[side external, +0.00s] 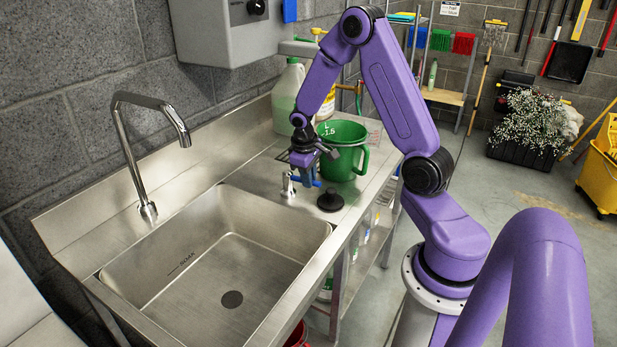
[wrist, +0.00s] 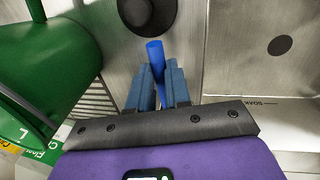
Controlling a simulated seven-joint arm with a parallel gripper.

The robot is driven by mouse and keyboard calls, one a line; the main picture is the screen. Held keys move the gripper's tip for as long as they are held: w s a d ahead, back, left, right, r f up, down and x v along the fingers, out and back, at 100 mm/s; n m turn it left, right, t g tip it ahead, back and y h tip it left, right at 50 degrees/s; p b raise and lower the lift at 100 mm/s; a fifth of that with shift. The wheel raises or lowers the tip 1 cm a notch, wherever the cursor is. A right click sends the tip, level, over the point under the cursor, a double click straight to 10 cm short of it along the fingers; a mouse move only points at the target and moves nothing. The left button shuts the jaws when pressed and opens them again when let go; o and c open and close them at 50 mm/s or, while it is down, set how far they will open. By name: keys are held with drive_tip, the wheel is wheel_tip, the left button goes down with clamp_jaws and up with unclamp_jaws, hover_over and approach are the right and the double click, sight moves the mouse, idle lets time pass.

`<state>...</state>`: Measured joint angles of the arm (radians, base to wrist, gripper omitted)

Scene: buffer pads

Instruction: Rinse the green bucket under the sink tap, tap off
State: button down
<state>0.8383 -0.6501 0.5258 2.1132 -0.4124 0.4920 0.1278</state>
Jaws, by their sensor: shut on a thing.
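The green bucket (side external: 345,152) stands upright on the steel counter behind my gripper, its handle towards the right. Its green side also shows at the left of the wrist view (wrist: 48,60). The tap (side external: 150,115) arches over the sink basin (side external: 215,262), and no water shows at its spout. A small metal tap valve (side external: 287,186) stands at the basin's back right corner. My gripper (side external: 304,180) is low beside this valve. In the wrist view its blue fingers (wrist: 158,80) are shut on a blue handle (wrist: 155,52). How the handle joins the valve is hidden.
A black round stopper (side external: 330,201) sits on the counter close to my gripper. A pale jug (side external: 288,95) stands behind, against the wall. The basin is empty, with a dark drain (side external: 232,299). A grey wall box (side external: 232,30) hangs above the counter.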

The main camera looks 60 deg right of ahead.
drive_tip(key=d+n, duration=0.1)
drive_tip(key=n, duration=0.1)
drive_tip(key=shift+d+n, duration=0.3)
drive_tip(key=shift+d, duration=0.1)
drive_tip(key=d+n, duration=0.1)
drive_tip(key=w+d+n+t, duration=0.1)
drive_tip(key=n, duration=0.2)
drive_tip(key=w+d+n, duration=0.1)
drive_tip(key=n, duration=0.1)
drive_tip(key=shift+d+n+y, duration=0.3)
drive_tip(key=shift+y, duration=0.1)
drive_tip(key=shift+w+d+n+t, duration=0.45)
drive_tip(key=shift+w+n, duration=0.15)
drive_tip(key=shift+n, duration=0.5)
drive_tip(key=c, duration=1.1)
unclamp_jaws()
drive_tip(key=shift+r, duration=0.1)
